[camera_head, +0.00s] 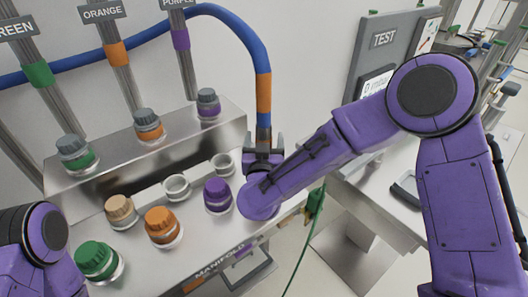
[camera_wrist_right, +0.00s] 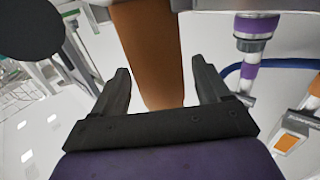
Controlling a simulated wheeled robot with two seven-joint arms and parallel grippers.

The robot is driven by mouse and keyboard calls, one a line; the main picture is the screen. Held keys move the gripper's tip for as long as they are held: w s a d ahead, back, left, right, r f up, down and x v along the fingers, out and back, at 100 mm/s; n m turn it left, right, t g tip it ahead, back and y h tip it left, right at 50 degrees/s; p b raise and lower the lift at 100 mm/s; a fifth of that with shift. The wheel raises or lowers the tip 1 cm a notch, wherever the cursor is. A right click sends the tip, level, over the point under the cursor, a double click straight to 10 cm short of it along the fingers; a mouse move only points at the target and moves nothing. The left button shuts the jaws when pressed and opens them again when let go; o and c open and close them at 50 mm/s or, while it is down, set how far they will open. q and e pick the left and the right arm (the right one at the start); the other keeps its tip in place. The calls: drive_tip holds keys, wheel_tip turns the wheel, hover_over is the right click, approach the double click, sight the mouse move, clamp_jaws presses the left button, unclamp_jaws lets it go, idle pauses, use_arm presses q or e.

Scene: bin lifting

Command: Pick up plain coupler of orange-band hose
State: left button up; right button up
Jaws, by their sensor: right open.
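The blue hose (camera_head: 244,32) curves down from the upper left and carries an orange band (camera_head: 263,93) near its lower end. My right gripper (camera_head: 264,140) is at the lower end of this hose, just below the band. In the right wrist view, the orange-brown band (camera_wrist_right: 150,45) stands between the two spread fingers of my right gripper (camera_wrist_right: 164,75). The fingers show gaps on both sides of it. The plain coupler cannot be made out; the gripper hides the hose's end. My left arm shows at the lower left, but its gripper is out of view.
A manifold bench (camera_head: 150,262) holds green (camera_head: 97,258), orange (camera_head: 162,224), tan (camera_head: 121,210) and purple (camera_head: 217,194) caps and two open ports. A raised steel shelf (camera_head: 105,178) with more capped fittings stands behind. A TEST panel (camera_head: 385,50) is at the right.

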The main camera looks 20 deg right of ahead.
drive_tip(key=shift+a, duration=0.15)
drive_tip(key=c, duration=1.3)
drive_tip(key=shift+o, duration=0.2)
drive_tip(key=shift+r, duration=0.1)
